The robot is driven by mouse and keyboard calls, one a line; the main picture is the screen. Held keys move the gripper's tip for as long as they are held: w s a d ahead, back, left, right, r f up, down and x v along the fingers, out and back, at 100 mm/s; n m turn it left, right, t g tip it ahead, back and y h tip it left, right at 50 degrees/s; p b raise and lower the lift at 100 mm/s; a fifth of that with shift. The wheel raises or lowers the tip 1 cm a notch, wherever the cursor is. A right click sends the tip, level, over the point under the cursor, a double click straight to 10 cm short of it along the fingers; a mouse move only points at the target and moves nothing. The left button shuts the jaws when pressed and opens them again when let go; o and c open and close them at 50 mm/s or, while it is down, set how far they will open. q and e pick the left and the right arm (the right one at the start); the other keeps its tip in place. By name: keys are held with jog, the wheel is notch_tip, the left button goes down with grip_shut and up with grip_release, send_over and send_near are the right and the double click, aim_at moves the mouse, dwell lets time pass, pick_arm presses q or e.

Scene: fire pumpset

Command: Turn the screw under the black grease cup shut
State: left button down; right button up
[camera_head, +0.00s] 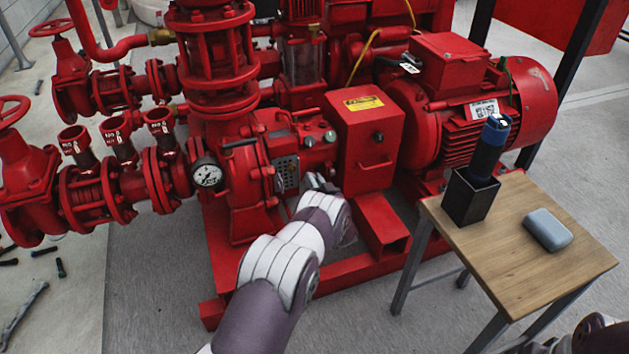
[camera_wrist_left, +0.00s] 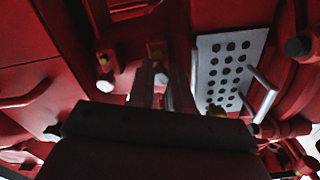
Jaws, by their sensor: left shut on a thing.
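I cannot tell for sure which fitting is the black grease cup. The gripper's dark body hides the area below. My right gripper is out of view; only part of my right arm shows at the lower right corner.
A red box with a yellow label (camera_head: 364,104) stands just right of the gripper. The perforated plate with a handle (camera_wrist_left: 229,70) is close beside the fingers. A pressure gauge (camera_head: 207,174) is to the left. A wooden table (camera_head: 500,255) bears a black holder and a grey case.

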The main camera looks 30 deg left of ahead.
pick_arm(q)
jog(key=m, duration=0.5)
jog(key=shift+m, duration=0.3)
dwell(0.4)
jog(key=c, duration=1)
grip_release()
jog(key=shift+c, duration=0.2)
